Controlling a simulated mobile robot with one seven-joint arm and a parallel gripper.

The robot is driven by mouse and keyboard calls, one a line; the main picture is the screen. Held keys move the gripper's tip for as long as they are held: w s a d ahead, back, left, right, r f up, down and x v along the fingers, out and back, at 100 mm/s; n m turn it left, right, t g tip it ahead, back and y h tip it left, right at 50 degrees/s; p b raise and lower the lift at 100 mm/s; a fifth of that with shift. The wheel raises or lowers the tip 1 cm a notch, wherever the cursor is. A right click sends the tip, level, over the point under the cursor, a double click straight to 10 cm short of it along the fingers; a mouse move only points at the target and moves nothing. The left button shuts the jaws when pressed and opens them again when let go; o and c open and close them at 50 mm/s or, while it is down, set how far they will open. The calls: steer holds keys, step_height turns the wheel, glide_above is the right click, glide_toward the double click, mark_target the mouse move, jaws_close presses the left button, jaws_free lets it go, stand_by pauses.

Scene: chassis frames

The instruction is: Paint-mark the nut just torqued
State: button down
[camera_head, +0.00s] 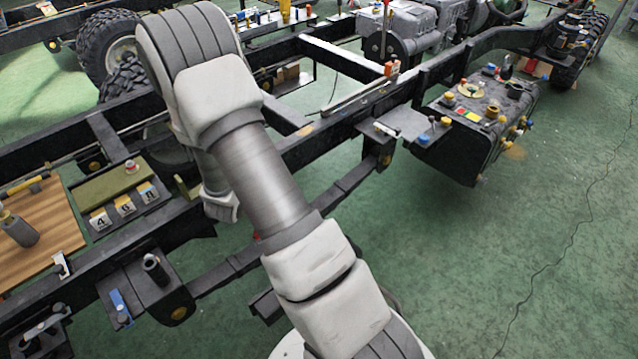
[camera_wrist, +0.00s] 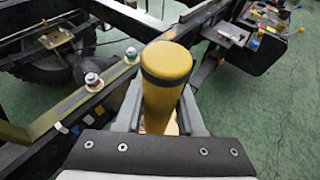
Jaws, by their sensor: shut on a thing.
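In the wrist view, my gripper (camera_wrist: 162,100) is shut on a thick yellow cylinder with a black band, which looks like the paint marker (camera_wrist: 166,64). The marker points away from the camera and its far end is hidden. To the left, two nut-like fasteners stand on the chassis rail: a nearer nut (camera_wrist: 93,82) and a farther nut (camera_wrist: 131,54). Both are apart from the marker. Which nut was torqued, and any paint on it, cannot be told. In the head view my arm hides the gripper's fingers and the marker.
A wooden board (camera_head: 55,225) with tools lies at the left, beside an olive tray (camera_head: 112,187) with numbered blocks. A dark tank (camera_head: 470,145) with coloured caps hangs at the right. Dark frame rails cross the middle. Green floor (camera_head: 560,240) is open at the right.

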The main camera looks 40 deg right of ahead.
steer(key=d+f+m+g+h+b, duration=0.3)
steer(key=d+f+m+g+b, duration=0.35)
steer(key=d+f, duration=0.95)
step_height(320, 180, down, 6)
steer(key=d+b, duration=0.1)
steer(key=b, duration=0.4)
steer(key=shift+s+d+f+n, duration=0.2)
steer(key=shift+s+f+n, duration=0.05)
steer(key=shift+s+n, duration=0.1)
steer(key=shift+f+b, duration=0.6)
steer(key=shift+b, duration=0.5)
stand_by(1.2)
steer(key=shift+r, duration=0.1)
steer(key=shift+r+p, duration=0.7)
steer(key=shift+r, duration=0.25)
steer(key=shift+r+p, duration=1.6)
steer(key=shift+r, duration=0.85)
